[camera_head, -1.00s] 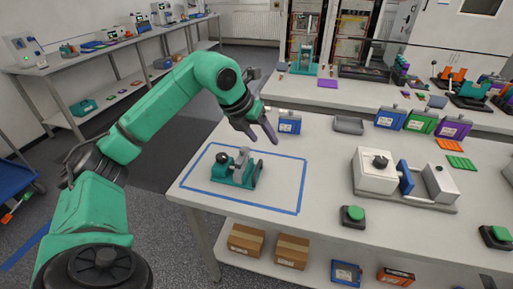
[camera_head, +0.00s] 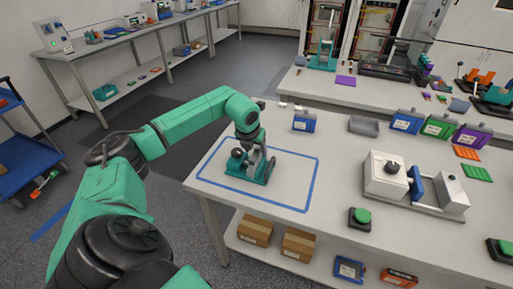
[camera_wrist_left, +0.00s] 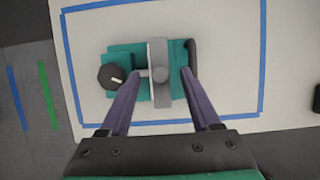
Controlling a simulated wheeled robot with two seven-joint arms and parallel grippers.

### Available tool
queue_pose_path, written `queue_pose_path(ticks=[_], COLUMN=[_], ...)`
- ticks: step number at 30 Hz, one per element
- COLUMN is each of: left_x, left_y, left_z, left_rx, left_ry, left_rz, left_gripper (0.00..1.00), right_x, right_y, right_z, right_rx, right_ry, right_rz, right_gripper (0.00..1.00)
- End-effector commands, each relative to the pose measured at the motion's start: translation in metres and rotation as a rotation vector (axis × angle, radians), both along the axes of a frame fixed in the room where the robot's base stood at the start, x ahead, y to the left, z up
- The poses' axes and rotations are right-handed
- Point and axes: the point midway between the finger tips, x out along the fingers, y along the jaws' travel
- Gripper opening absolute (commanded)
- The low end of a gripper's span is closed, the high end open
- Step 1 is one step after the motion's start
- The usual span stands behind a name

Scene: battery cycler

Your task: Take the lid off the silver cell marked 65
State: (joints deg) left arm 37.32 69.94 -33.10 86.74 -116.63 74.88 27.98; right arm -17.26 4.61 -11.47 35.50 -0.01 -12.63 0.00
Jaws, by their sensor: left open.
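A green fixture (camera_head: 240,178) with a black knob stands inside a blue tape outline on the near table. It also shows from above in the left wrist view (camera_wrist_left: 125,55). A grey upright piece (camera_wrist_left: 160,75) crosses its middle. I cannot make out the number 65, nor tell whether this grey piece is the silver cell or its lid. My left gripper (camera_wrist_left: 159,76) is open over the fixture, its two purple fingers on either side of the grey piece with gaps to it. In the head view the gripper (camera_head: 256,155) partly hides the fixture.
Blue (camera_head: 407,120), green (camera_head: 438,126) and purple (camera_head: 471,136) labelled boxes and a grey tray (camera_head: 364,125) stand along the back. A white machine (camera_head: 388,177) is at right, with a green button (camera_head: 361,217) before it. The taped area around the fixture is clear.

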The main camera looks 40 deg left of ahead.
Motion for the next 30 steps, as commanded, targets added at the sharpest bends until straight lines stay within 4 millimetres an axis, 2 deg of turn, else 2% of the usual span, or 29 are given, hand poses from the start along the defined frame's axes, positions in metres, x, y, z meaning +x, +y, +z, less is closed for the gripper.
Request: queue_pose_path(ticks=[4,5,9,10,19,23,26,29,30], left_x=[0.0,0.0,0.0,0.0,0.0,0.001,0.001,0.002,0.002], left_y=[0.0,0.0,0.0,0.0,0.0,0.0,0.0,-0.001,-0.001], left_z=[-0.001,-0.001,0.0,0.0,0.001,0.01,0.026,0.054,0.071], left_rx=[0.0,-0.001,-0.001,-0.001,-0.001,-0.001,0.0,-0.001,-0.002], left_ry=[-0.001,-0.001,-0.001,-0.001,-0.002,-0.005,-0.008,-0.012,-0.013], left_rz=[-0.001,0.0,0.0,0.0,-0.001,0.0,-0.001,-0.002,-0.001], left_gripper=[0.64,0.56,0.03,0.0,0.0,0.0,0.0,0.0,0.0], right_x=[0.001,0.001,0.001,0.001,0.002,0.002,0.002,0.002,0.002], right_y=[0.0,0.0,0.0,0.0,0.0,0.0,0.0,0.0,0.0], right_z=[-0.001,-0.001,-0.001,-0.001,-0.001,-0.005,-0.011,-0.018,-0.02], right_rx=[0.0,0.0,0.0,0.0,0.001,0.001,0.001,0.001,0.001], right_ry=[-0.001,-0.002,-0.002,-0.002,-0.003,-0.003,-0.003,-0.003,-0.003], right_rz=[0.0,0.001,0.001,0.001,0.0,0.0,0.0,0.0,0.0], right_gripper=[0.52,0.52,0.52,0.52,0.52,0.52,0.52,0.52,0.52])
